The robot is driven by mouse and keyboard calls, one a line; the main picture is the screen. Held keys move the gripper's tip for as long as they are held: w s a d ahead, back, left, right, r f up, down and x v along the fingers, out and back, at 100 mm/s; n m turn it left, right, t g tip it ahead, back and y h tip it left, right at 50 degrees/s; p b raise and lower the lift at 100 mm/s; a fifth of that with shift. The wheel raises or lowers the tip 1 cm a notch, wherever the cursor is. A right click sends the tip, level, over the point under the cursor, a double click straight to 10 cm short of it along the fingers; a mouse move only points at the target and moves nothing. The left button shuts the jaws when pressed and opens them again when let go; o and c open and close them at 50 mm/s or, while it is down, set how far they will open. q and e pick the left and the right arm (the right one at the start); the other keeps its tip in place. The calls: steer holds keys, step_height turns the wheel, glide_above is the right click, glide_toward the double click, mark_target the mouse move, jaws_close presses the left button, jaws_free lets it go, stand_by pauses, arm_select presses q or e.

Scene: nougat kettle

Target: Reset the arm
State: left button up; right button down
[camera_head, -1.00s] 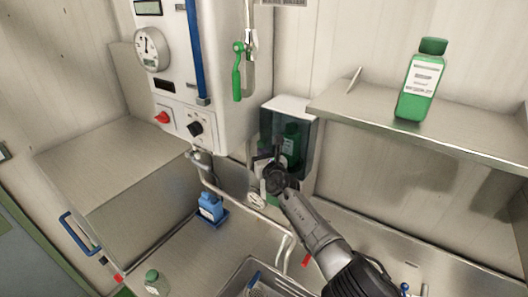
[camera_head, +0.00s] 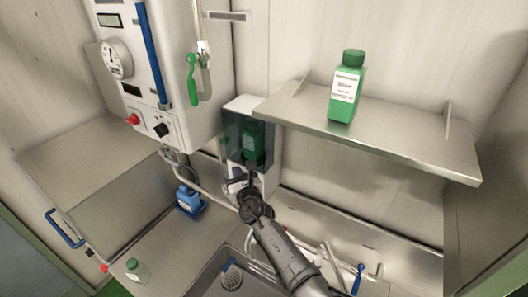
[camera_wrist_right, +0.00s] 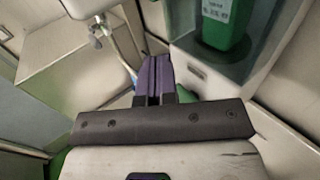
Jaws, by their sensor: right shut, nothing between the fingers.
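My right arm comes in from the lower right in the head view. Its gripper (camera_head: 252,178) is in front of the lower part of the wall dispenser (camera_head: 262,110). In the right wrist view the two purple-and-dark fingers (camera_wrist_right: 154,82) are together with nothing between them. A green bottle stands inside the dispenser (camera_head: 254,142) behind a dark clear cover; the wrist view shows it at the upper right (camera_wrist_right: 222,22). I cannot tell whether the fingers touch the dispenser. My left gripper is not in view.
A green bottle (camera_head: 346,88) stands on the steel shelf (camera_head: 400,133) at right. A white machine (camera_head: 180,60) with a green lever (camera_head: 193,80) hangs at left.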

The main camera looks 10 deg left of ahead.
steer(key=s+d+f+m+g+h, duration=0.2)
steer(key=s+d+f+m+h, duration=0.4)
steer(key=s+d+f+m, duration=0.7)
steer(key=s+d+f+m+g+h, duration=0.2)
steer(key=s+d+f+m+h, duration=0.55)
steer(key=d+m, duration=0.95)
steer(key=s+d+m+g+y, duration=0.1)
steer(key=s+d+m+g, duration=0.1)
steer(key=s, duration=0.8)
steer(key=s+d+m+g+y, duration=0.1)
steer(key=s+d+m+g, duration=0.2)
steer(key=s, duration=0.8)
steer(key=s+d+m+g+y, duration=0.2)
steer(key=s+d+m, duration=0.3)
steer(key=s, duration=0.6)
steer(key=shift+d+f+m, duration=0.35)
steer(key=shift+d+m, duration=0.05)
steer(key=shift+d, duration=0.05)
